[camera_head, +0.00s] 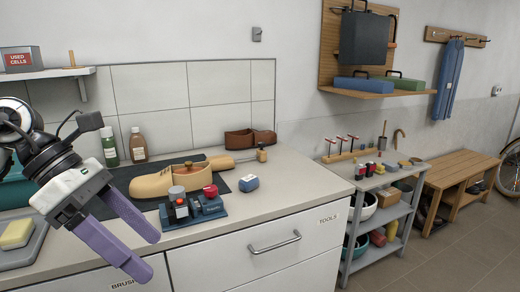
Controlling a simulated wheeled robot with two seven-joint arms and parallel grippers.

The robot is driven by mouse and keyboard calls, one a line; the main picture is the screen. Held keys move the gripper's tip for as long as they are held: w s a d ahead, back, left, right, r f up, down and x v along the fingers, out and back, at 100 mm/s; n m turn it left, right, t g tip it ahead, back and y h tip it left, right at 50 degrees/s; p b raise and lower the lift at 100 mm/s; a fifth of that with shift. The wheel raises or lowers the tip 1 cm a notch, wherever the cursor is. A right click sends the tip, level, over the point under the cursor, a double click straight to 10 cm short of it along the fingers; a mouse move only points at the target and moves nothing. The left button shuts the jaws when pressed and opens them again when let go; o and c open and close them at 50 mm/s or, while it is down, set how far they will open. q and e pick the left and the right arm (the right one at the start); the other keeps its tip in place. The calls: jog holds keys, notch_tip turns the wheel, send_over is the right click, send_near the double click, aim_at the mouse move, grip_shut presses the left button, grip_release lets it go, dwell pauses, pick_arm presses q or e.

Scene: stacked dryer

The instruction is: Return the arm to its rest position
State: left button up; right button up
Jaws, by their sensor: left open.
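My left gripper (141,247) is at the left of the head view, in front of the counter's front edge. Its two purple fingers are apart and nothing shows between them. The left arm comes in from the left edge, partly over the counter. My right gripper is not in view.
A shelf (45,73) is upper left. A grey trolley (352,227) stands right.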

pick_arm(q)
jog(key=s+d+n+h, duration=0.2)
jog(key=d+n+h, duration=0.6)
jog(key=d+h, duration=0.65)
jog(key=w+a+f+n+t+y, duration=0.2)
jog(key=w+f+n+t, duration=0.15)
jog(key=n+t, duration=0.45)
jog(key=w+a+f+n+t+y, duration=0.1)
jog(key=w+f+n+t+y, duration=0.2)
jog(key=n+t, duration=0.6)
jog(key=s+a+f+n+y, duration=0.1)
jog(key=a+f+n+y, duration=0.3)
jog(key=f+n, duration=0.45)
jog(key=s+a+f+n+y, duration=0.2)
jog(key=f+n+y, duration=0.5)
jog(key=f, duration=0.3)
jog(key=s+a+f+n+g+y, duration=0.1)
jog(key=s+f+n+g, duration=0.3)
jog(key=s+f, duration=0.5)
jog(key=s+a+f+n+g+y, duration=0.2)
jog(key=s+f+n+g, duration=0.1)
jog(key=s+f, duration=0.6)
notch_tip(320, 180, down, 2)
jog(key=shift+a+n+g, duration=0.2)
jog(key=shift+n+g, duration=0.15)
jog(key=shift+g, duration=0.45)
jog(key=shift+y, duration=0.25)
